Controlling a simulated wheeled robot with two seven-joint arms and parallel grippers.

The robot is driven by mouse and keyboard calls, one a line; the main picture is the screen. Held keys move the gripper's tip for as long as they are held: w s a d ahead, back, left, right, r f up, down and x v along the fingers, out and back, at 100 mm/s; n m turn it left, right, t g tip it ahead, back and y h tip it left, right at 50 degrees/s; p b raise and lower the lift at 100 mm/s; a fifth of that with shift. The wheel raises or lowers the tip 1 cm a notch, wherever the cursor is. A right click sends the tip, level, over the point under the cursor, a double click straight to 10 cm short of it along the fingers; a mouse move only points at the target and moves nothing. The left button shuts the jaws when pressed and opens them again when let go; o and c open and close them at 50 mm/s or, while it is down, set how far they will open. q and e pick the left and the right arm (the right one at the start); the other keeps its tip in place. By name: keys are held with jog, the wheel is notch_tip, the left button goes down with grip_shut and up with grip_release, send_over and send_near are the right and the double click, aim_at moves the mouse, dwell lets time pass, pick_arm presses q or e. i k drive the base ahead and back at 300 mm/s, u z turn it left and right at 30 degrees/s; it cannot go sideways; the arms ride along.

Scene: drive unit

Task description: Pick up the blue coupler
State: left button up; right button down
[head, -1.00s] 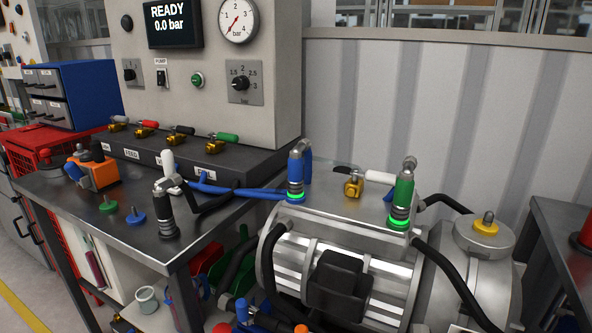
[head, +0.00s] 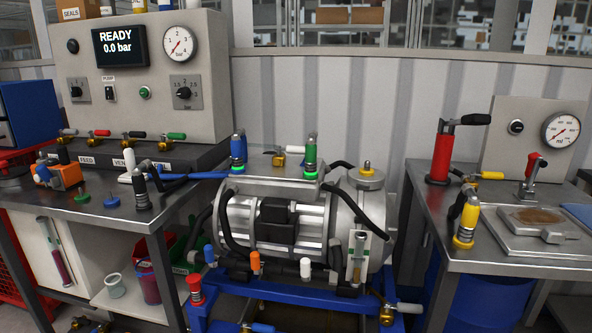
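The blue coupler (head: 238,148) stands upright on the top left of the metal drive unit (head: 262,187), with a glowing green ring at its base. A blue hose runs from it to the left, toward the bench. A green coupler (head: 311,154) stands upright to its right on the same unit, also with a green ring. Neither of my grippers shows in the head view.
The left bench (head: 75,210) holds a black coupler (head: 141,190), an orange block (head: 66,175) and small caps. The right bench (head: 445,250) holds a yellow coupler (head: 467,222) and a red pump (head: 440,158). A blue frame (head: 300,298) carries the drive unit.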

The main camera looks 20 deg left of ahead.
aim_at(236, 148)
jog(key=u, duration=1)
jog(key=i, duration=1.05)
jog(key=z, duration=0.3)
